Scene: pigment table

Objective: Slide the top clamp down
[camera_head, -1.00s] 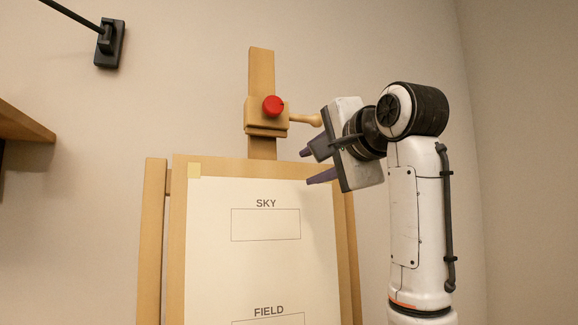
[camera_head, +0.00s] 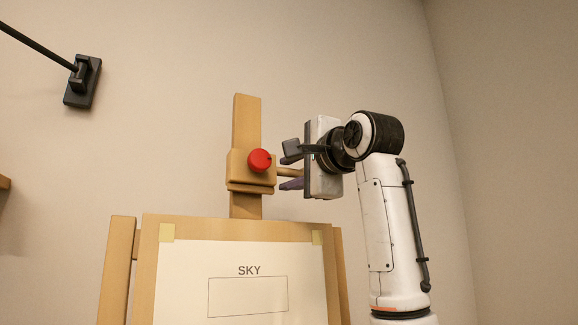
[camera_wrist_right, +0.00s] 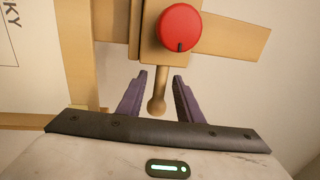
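The top clamp (camera_head: 240,168) is a wooden block with a red knob (camera_head: 260,160) on the easel's upright post (camera_head: 246,122). It sits a little above the top edge of the board. A wooden handle (camera_head: 288,173) sticks out from its right side. My right gripper (camera_head: 287,170) is level with the handle, its purple fingers pointing at the clamp. In the right wrist view the open fingers (camera_wrist_right: 157,82) stand on either side of the handle's rounded end (camera_wrist_right: 157,105), with gaps visible. The red knob also shows there (camera_wrist_right: 179,28). My left gripper is not in view.
The easel board (camera_head: 150,262) holds a white sheet (camera_head: 190,290) marked SKY, taped at its upper corners. A black wall bracket with a rod (camera_head: 82,82) is at the upper left. The space right of my arm is free up to the wall.

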